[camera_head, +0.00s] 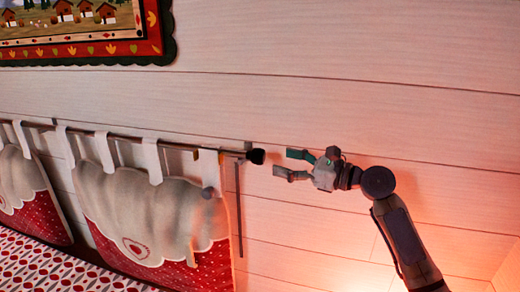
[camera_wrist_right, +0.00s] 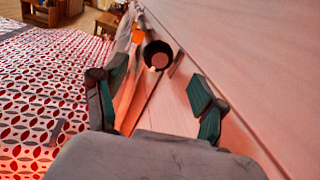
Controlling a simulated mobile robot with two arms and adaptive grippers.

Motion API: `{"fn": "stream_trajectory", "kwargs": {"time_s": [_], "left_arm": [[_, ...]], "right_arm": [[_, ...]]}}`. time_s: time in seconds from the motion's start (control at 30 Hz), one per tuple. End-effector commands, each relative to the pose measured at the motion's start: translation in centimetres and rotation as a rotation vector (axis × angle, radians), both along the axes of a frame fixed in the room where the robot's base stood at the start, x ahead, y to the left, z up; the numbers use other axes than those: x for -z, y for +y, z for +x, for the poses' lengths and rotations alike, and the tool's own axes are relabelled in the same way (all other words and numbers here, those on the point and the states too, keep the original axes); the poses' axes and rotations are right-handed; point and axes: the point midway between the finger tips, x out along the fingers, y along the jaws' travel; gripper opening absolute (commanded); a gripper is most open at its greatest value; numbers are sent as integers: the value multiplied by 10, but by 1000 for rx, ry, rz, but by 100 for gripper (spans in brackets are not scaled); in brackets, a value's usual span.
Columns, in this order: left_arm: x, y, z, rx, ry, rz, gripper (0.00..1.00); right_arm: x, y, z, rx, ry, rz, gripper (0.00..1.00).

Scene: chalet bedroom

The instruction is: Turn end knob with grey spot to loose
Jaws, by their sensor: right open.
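The end knob (camera_head: 256,156) is a black knob at the right end of a thin horizontal rod (camera_head: 130,137) on the wall. In the right wrist view the knob (camera_wrist_right: 158,55) is dark and round, with a lighter greyish-pink spot on its end face. My right gripper (camera_head: 283,164) is open and empty, a short way right of the knob, its fingers pointing at it. In the wrist view the gripper's fingers (camera_wrist_right: 152,95) stand apart, with the knob beyond them, between their lines. My left gripper is not in view.
Red and cream cushions (camera_head: 150,215) hang from the rod by fabric loops. A patterned bed cover (camera_wrist_right: 50,90) lies to the left. A thin vertical strip (camera_head: 239,210) hangs below the knob. The plank wall (camera_head: 350,60) runs close beside the gripper. A framed picture (camera_head: 85,30) is above.

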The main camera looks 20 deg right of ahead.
Motion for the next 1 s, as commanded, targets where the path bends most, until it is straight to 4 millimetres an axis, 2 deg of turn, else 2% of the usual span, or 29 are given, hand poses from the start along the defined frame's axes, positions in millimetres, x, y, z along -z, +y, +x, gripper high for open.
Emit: {"fn": "stream_trajectory", "kwargs": {"time_s": [0.03,0.3,0.5,0.77,0.87,1.0], "left_arm": [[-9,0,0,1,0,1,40],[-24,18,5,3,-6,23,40],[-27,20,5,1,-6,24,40],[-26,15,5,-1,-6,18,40],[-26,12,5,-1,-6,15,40],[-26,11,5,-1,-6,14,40]], "right_arm": [[-6,9,8,-2,-1,5,71],[-3,40,42,0,1,2,71],[-1,50,51,0,-1,0,71],[0,50,52,1,-1,-1,71],[0,50,52,1,-1,-1,58],[0,50,52,1,-1,-1,34]]}}
